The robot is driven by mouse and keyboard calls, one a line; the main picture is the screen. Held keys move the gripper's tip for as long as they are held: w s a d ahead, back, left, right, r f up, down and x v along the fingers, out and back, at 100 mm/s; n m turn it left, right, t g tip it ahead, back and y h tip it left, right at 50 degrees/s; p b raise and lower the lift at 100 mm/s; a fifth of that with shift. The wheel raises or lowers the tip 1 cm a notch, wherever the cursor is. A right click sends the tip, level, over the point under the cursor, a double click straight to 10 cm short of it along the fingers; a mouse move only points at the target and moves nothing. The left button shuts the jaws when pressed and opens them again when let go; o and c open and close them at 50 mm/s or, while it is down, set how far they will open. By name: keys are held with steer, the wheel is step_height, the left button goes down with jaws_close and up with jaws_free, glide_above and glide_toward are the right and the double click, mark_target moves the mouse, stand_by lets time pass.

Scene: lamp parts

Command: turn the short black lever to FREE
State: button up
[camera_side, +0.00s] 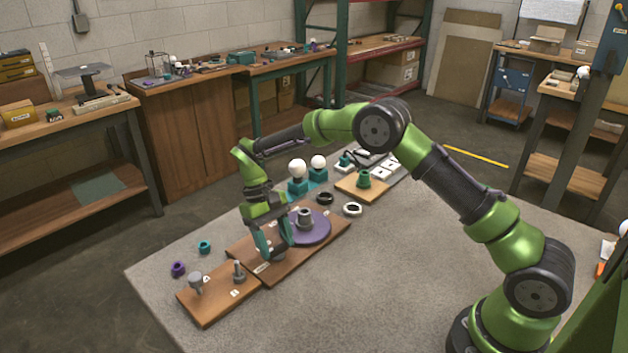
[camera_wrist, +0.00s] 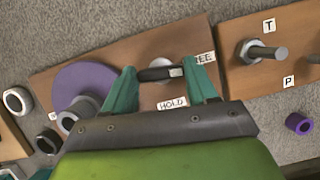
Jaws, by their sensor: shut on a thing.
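The short black lever (camera_wrist: 153,74) lies between my two teal fingertips in the wrist view, with a pale mark near its right end. My gripper (camera_wrist: 159,70) is shut on it; the gripper also shows low over the brown board in the side view (camera_side: 275,251). The HOLD label (camera_wrist: 172,103) lies just below the lever. The FREE label (camera_wrist: 205,57) is at the right, partly hidden behind my right finger. The lever's pale end is close to that finger. A grey round base shows partly under the lever.
A purple disc (camera_side: 318,232) with a grey fitting sits beside the gripper on the brown board (camera_side: 325,247). A second board (camera_side: 215,309) carries metal posts. Purple (camera_side: 178,269) and teal (camera_side: 205,246) rings lie nearby. Bulbs (camera_side: 298,169) stand behind. The table's right front is clear.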

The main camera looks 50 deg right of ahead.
steer(key=shift+n+h, duration=0.3)
steer(key=shift+n, duration=0.3)
steer(key=o, duration=1.1)
steer(key=shift+c, duration=0.2)
